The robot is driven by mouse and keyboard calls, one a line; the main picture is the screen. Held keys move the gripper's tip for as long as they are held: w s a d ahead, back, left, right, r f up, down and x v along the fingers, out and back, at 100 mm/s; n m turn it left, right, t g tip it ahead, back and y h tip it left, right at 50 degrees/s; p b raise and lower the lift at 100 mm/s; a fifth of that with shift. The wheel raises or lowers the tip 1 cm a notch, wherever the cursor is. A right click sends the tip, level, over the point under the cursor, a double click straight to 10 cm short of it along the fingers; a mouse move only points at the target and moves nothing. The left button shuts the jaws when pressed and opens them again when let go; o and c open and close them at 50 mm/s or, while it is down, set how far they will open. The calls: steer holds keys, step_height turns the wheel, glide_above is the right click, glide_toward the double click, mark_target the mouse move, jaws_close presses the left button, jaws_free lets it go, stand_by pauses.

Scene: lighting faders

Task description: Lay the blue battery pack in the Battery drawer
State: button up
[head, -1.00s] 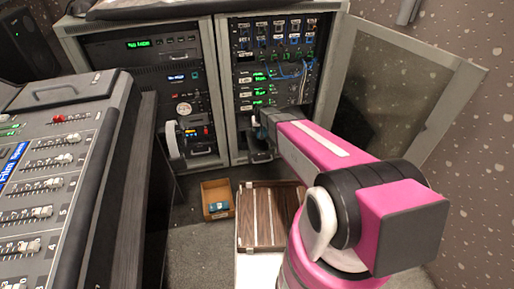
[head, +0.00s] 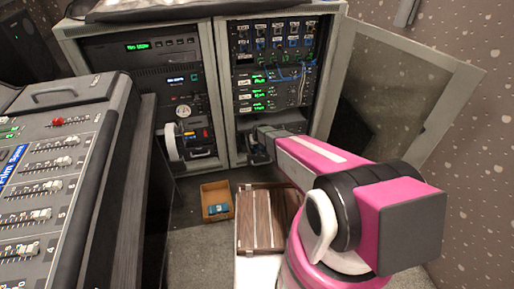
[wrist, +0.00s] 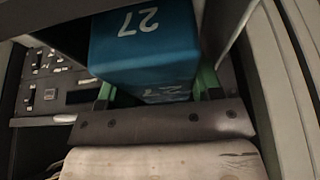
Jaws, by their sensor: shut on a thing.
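A blue battery pack (wrist: 145,45) marked 27 fills the upper middle of the wrist view. My gripper (wrist: 156,90) is shut on it, with a green fingertip at each side. In the head view, my gripper (head: 257,146) is at the lower front of the right rack, and the arm partly covers it. I cannot make out the battery pack in it there. The Battery drawer cannot be picked out with certainty; its label is not readable.
The right rack (head: 231,115) has its glass door (head: 410,90) swung open to the right. A cardboard box (head: 206,207) with a blue item (head: 218,209) and a wooden slatted piece (head: 258,225) are on the floor. A fader console (head: 95,130) stands at left.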

steer(key=shift+f, duration=1.25)
steer(key=shift+f, duration=0.15)
steer(key=o, duration=1.1)
steer(key=v, duration=1.2)
steer(key=shift+s+d+r, duration=0.1)
steer(key=shift+s+r, duration=0.05)
steer(key=shift+r, duration=0.2)
steer(key=s+d+r+g, duration=0.1)
steer(key=s+d+r, duration=0.3)
steer(key=s+r, duration=0.3)
steer(key=s+d+r+m+g, duration=0.1)
steer(key=s+d+r+g, duration=0.1)
steer(key=s+d+r, duration=0.3)
steer(key=s+d+r+m+g+h, duration=0.1)
steer(key=s+d+r, duration=0.4)
steer(key=s+r, duration=0.5)
